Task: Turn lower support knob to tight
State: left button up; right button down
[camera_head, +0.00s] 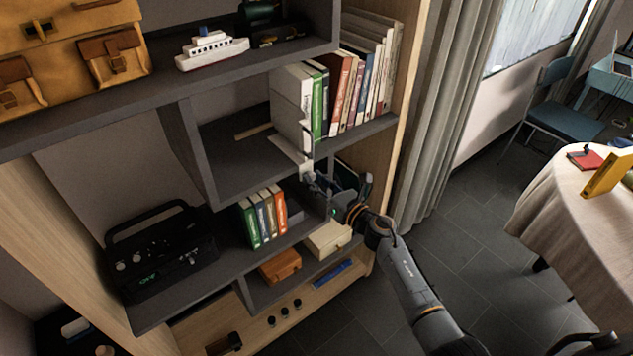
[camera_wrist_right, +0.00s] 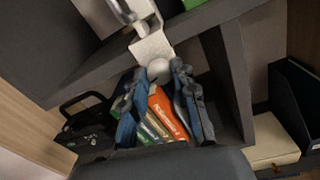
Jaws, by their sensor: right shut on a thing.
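The lower support knob (camera_wrist_right: 158,68) is a small white rounded knob under a white bracket (camera_wrist_right: 152,45). In the head view the white bracket (camera_head: 305,168) hangs at the front edge of the middle shelf, below the books. My right gripper (camera_head: 312,181) reaches up to it from the lower right. In the right wrist view the blue-grey fingers of my right gripper (camera_wrist_right: 164,72) are shut on the knob, one on each side. In the head view the knob is too small and covered to make out. Its turn position cannot be told. My left gripper is not in view.
Dark shelves surround the right gripper closely. Several books (camera_head: 264,215) stand just below left, beside a black radio (camera_head: 160,250). A cream box (camera_head: 327,240) and a brown box (camera_head: 280,267) sit lower. Upright books (camera_head: 350,90) stand above. Open floor lies right of the shelf.

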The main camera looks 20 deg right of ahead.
jog(key=m, duration=1)
jog(key=m+t+h+p, duration=0.1)
jog(key=m, duration=1)
jog(key=shift+a+m, duration=0.1)
jog(key=shift+m, duration=0.5)
jog(key=c, duration=1)
grip_release()
jog(key=shift+c, duration=0.2)
jog(key=shift+s, duration=0.15)
jog(key=v, duration=1.2)
